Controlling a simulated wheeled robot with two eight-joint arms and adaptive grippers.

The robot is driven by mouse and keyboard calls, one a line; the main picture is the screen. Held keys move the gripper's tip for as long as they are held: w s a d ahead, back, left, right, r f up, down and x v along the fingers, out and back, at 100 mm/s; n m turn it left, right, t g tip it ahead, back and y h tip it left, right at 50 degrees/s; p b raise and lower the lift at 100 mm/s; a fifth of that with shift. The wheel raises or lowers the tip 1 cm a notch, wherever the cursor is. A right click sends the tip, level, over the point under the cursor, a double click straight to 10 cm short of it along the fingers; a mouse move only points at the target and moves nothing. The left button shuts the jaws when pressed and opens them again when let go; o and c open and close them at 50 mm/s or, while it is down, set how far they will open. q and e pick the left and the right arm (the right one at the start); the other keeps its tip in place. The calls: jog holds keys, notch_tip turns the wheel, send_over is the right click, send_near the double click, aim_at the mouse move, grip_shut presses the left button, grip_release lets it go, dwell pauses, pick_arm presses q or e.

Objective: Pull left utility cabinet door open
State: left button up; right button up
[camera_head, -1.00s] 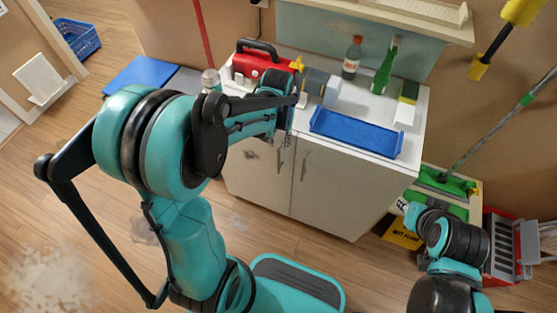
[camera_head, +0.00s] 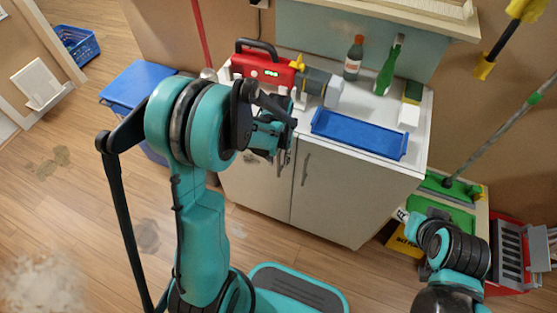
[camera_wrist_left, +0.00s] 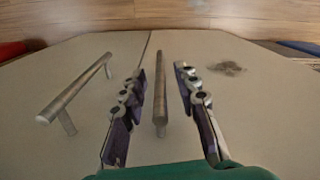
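The white utility cabinet (camera_head: 335,205) has two closed doors, each with an upright bar handle. The left door (camera_head: 250,194) is partly behind my left arm. My left gripper (camera_head: 280,154) is in front of its handle. In the left wrist view, my left gripper (camera_wrist_left: 163,105) is open, with one finger on each side of the left door's handle (camera_wrist_left: 161,95). The fingers appear apart from the bar. The right door's handle (camera_head: 305,168) stands just across the seam; it also shows in the left wrist view (camera_wrist_left: 75,88).
On the cabinet top are a red toolbox (camera_head: 262,66), a blue tray (camera_head: 358,135) and bottles (camera_head: 384,73). A blue bin (camera_head: 138,84) stands to the left. A yellow sign (camera_head: 402,246) and a green mop (camera_head: 455,186) are at the right. The floor in front is clear.

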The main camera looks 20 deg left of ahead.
pick_arm(q)
grip_shut()
jog(key=shift+s, duration=0.1)
